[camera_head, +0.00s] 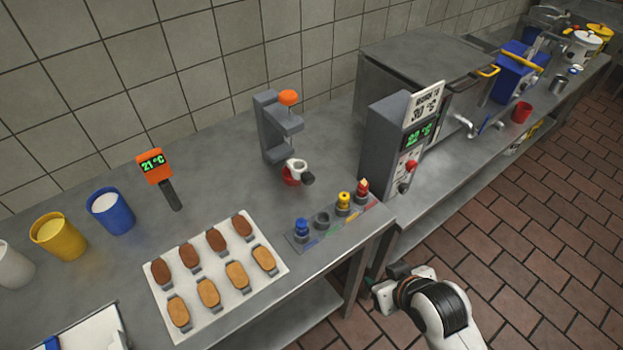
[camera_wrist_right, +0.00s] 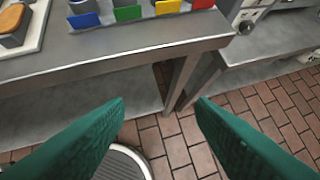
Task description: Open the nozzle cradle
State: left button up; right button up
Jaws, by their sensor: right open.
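A grey stand (camera_head: 272,130) with an orange knob (camera_head: 288,97) is upright on the steel counter. At its lower front is a white ring-shaped clamp with red and dark parts (camera_head: 296,170), likely the nozzle cradle; whether it is open or shut I cannot tell. A rack (camera_head: 312,241) near the counter's front edge holds blue, grey, yellow and red-topped pieces; its coloured tags show in the right wrist view (camera_wrist_right: 128,13). My right gripper (camera_head: 383,288) is beyond the counter's front edge, over the floor. Its green fingers (camera_wrist_right: 160,112) are spread and empty. My left gripper is out of view.
A white tray (camera_head: 206,320) with several brown and tan biscuits lies left of the rack. Blue (camera_head: 112,212) and yellow (camera_head: 58,238) cups and an orange thermometer (camera_head: 155,165) stand further left. A grey machine with a display (camera_head: 390,150) stands to the right.

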aim_at(310, 181)
jog(key=w+a+r+n+t+y, duration=0.2)
jog(key=w+a+r, duration=0.15)
jog(key=w, duration=0.45)
jog(key=w+a+r+n+t+y, duration=0.25)
jog(key=w+a, duration=0.25)
jog(key=w, duration=0.3)
jog(key=x, duration=1.1)
jog(key=shift+s+a+f+p, duration=0.1)
jog(key=shift+a+f+p, duration=0.05)
jog(key=shift+a+p, duration=0.3)
